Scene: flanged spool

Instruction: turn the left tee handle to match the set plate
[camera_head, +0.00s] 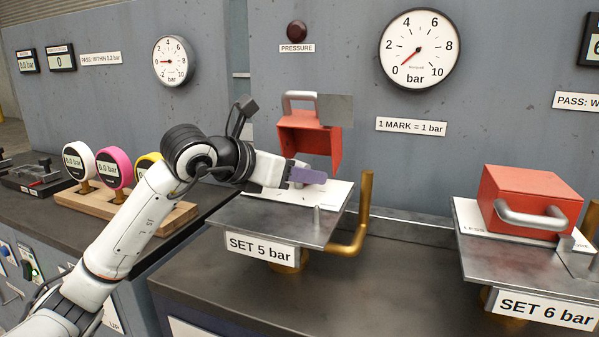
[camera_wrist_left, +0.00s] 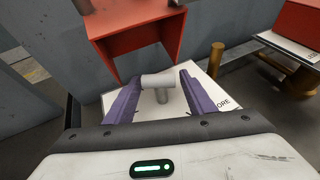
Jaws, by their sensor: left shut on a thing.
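The left tee handle (camera_wrist_left: 163,82) is pale grey, a crossbar on a short stem, standing above a white dial card (camera_wrist_left: 203,112) lettered "ORE" at its visible end. My left gripper (camera_head: 309,176) has purple fingers and is shut on the tee handle, one finger on each side of it in the wrist view (camera_wrist_left: 157,98). In the head view the handle is mostly hidden by the gripper. The set plate (camera_head: 261,247) reads "SET 5 bar" on the front of the left stand. The large gauge (camera_head: 419,49) above has its red needle near 0. My right gripper is not in view.
A red cover (camera_head: 309,140) with a grey handle stands raised behind the left dial. A brass pipe (camera_head: 362,215) rises right of the stand. At right, a closed red cover (camera_head: 530,197) sits over the "SET 6 bar" stand. Round coloured gauges (camera_head: 115,168) stand at left.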

